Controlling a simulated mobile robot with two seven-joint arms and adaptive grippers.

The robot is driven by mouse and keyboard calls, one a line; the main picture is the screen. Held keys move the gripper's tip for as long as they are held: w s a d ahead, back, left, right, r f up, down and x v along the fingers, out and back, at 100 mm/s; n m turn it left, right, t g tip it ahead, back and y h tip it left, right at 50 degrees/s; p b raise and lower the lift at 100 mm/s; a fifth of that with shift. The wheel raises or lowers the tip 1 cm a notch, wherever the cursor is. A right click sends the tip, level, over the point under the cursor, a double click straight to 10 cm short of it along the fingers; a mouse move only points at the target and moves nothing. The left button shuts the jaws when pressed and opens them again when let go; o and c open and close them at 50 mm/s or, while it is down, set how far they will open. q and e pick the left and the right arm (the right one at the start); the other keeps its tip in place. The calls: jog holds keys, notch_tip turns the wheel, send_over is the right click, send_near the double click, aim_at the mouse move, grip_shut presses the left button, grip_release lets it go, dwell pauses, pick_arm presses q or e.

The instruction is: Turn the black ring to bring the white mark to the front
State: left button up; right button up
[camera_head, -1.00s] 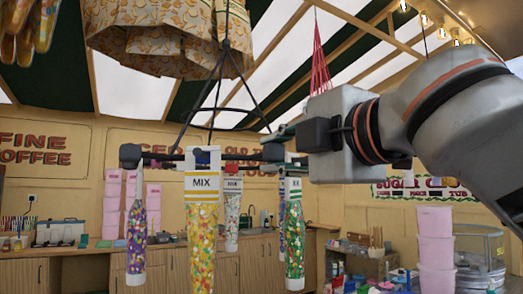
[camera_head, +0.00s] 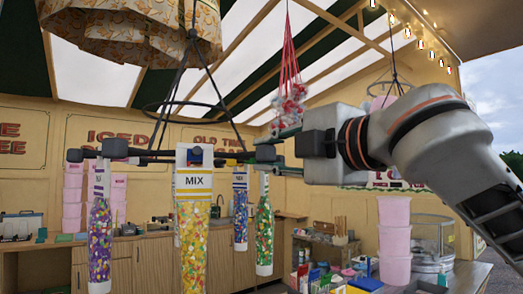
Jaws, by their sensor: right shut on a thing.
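The black ring (camera_head: 155,154) shows nearly edge-on as a dark bar with small blocks, left of centre. Tall bags of coloured sweets hang from it: a large MIX bag (camera_head: 193,225) in front, a purple one (camera_head: 100,240) at the left, a green one (camera_head: 264,235) at the right and a blue one (camera_head: 240,215) behind. No white mark on the ring can be made out apart from the white bag tops. My right gripper (camera_head: 281,146) is at the ring's right end and appears shut on the ring; its fingertips are small and partly hidden. My left gripper is out of view.
A thin black hoop (camera_head: 195,103) and a patterned canopy (camera_head: 130,25) hang above. A red net of sweets (camera_head: 289,100) hangs above my right gripper. Pink tubs (camera_head: 395,238) stand at the right. A wooden counter (camera_head: 130,262) runs along the back wall.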

jog(key=w+d, duration=0.1)
jog(key=w+d+p, duration=0.1)
jog(key=w, duration=0.1)
jog(key=w+d+p, duration=0.1)
jog(key=w, duration=0.1)
jog(key=shift+d, duration=0.15)
jog(key=shift+c, duration=0.2)
jog(key=o, duration=0.8)
jog(key=v, duration=1)
